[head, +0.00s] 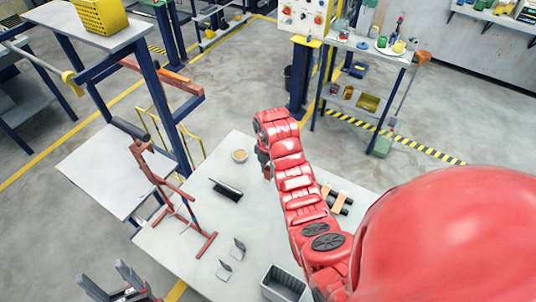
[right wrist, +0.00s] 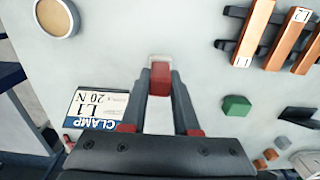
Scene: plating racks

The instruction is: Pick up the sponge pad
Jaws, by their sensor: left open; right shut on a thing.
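My right gripper (right wrist: 160,85) is shut on a small red block (right wrist: 160,80), held between its fingertips over the pale tabletop. I cannot tell for sure whether this block is the sponge pad. A green block (right wrist: 237,107) lies on the table to the right of the fingers, apart from them. In the head view my right gripper (head: 265,163) is mostly hidden by my red arm. My left gripper (head: 122,282) is open and empty at the lower left, by the table's near-left edge.
A round tan dish (head: 239,155), a dark card holder (head: 227,189), a red stand (head: 165,190) and a grey bin (head: 284,283) stand on the table (head: 190,262). Wooden bars (right wrist: 255,32) lie on a dark rack at the right. A CLAMP sign (right wrist: 97,108) is left of the fingers.

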